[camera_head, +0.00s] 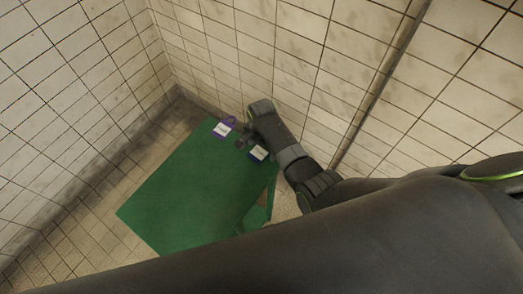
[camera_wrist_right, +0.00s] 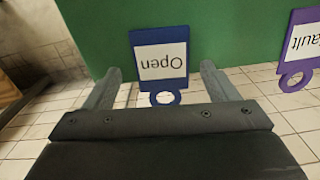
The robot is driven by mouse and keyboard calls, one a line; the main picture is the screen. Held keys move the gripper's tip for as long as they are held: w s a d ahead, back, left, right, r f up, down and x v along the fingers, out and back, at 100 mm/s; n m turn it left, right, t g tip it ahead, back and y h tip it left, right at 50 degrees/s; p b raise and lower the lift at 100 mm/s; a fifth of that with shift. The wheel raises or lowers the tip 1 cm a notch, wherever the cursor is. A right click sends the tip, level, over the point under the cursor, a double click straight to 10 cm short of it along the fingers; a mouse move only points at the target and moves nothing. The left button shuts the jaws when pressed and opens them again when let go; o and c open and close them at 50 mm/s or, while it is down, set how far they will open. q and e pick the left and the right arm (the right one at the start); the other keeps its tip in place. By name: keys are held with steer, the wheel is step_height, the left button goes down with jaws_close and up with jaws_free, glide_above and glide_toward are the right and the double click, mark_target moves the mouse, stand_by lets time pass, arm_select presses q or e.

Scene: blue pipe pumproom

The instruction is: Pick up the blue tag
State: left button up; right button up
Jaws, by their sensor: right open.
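The blue tag (camera_head: 257,153) lies near the far right edge of a green flat surface (camera_head: 195,190). In the right wrist view the blue tag (camera_wrist_right: 160,55) has a white label reading "Open", upside down, and a blue ring that sticks out past the green edge. My right gripper (camera_head: 247,143) is open and empty beside the tags. In the right wrist view my right gripper's fingers (camera_wrist_right: 160,70) stand on either side of the ring and the lower part of the tag, apart from both. My left gripper is not in view.
A purple tag (camera_head: 222,129), labelled "Fault" as far as it shows, lies farther along the same edge; it is cut off in the right wrist view (camera_wrist_right: 300,45). Tiled walls (camera_head: 250,60) close in behind and at the left. Bare tiled floor (camera_head: 85,225) shows left of the green surface.

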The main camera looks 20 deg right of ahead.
mark_target(261, 151)
steer(key=shift+c, duration=0.4)
steer(key=c, duration=1)
steer(key=shift+r, duration=0.1)
step_height(261, 151, up, 10)
steer(key=shift+f+b, duration=0.1)
steer(key=shift+b, duration=0.25)
